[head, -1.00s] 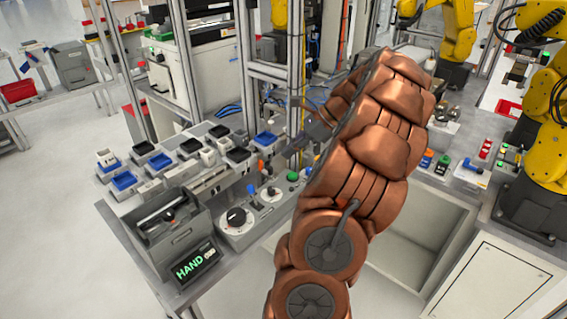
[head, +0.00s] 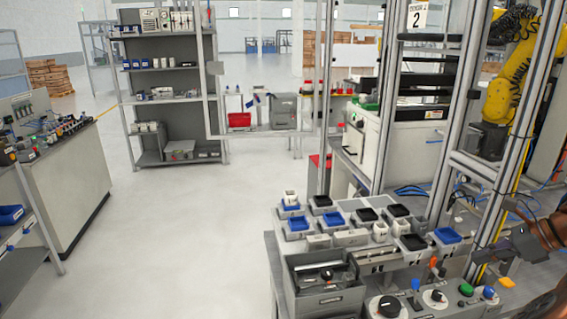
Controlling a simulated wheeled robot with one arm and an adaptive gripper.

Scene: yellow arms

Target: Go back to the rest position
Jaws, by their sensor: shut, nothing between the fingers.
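My gripper (head: 482,254) is at the right edge of the head view, grey, at the end of my copper-coloured arm. It is shut and empty. It hangs over the right side of the workbench, close to the upright metal frame posts. Most of my arm is cut off by the right edge.
On the bench stand several small blue and black trays (head: 299,223) and a grey open box (head: 325,287). A yellow robot arm (head: 510,88) stands behind the metal posts (head: 453,120). Grey shelving (head: 168,108) is at the back. Open floor (head: 190,230) lies to the left.

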